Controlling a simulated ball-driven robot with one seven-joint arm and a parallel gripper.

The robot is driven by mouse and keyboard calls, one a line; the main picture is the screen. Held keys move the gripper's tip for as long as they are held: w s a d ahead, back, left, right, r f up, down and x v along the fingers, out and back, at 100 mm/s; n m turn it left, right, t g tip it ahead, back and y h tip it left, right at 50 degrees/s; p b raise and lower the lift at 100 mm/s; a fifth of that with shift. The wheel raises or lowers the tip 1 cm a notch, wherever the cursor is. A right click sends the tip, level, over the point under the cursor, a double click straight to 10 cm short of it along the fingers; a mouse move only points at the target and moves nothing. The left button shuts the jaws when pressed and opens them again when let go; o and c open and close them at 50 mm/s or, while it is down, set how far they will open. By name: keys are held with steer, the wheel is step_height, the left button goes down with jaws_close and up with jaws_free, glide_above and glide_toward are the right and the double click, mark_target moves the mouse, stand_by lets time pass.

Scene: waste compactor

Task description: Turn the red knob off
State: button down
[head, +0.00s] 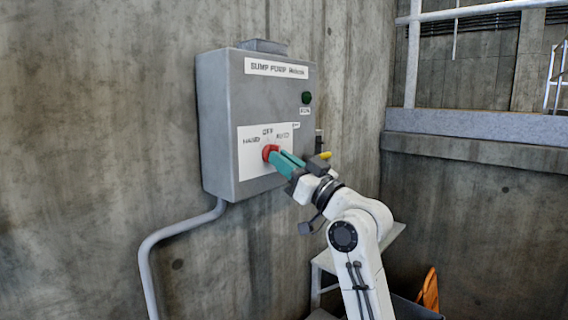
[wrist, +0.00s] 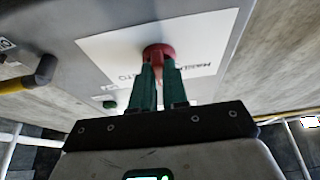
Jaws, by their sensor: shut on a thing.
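The red knob (head: 269,152) sits on the white label plate (head: 254,166) low on the front of the grey sump pump box (head: 222,120). The plate reads HAND, OFF and AUTO around the knob. My gripper (head: 278,157) reaches in from the right, with its green fingers shut on the knob. In the wrist view the red knob (wrist: 158,52) shows between and beyond the two fingertips (wrist: 158,72). The fingers hide part of the knob, and I cannot tell which word it points to.
A green round light (head: 306,98) is on the box's upper right. A grey conduit (head: 165,232) runs down from the box along the concrete wall. White railings (head: 413,60) and a ledge (head: 470,122) stand at the right. An orange object (head: 429,290) is low at the right.

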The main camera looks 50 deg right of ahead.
steer(key=c, duration=1.1)
jaws_free()
steer(key=shift+c, duration=0.2)
steer(key=b+v, duration=0.1)
steer(key=v, duration=0.9)
steer(key=shift+s+f, duration=0.2)
steer(key=shift+s, duration=0.15)
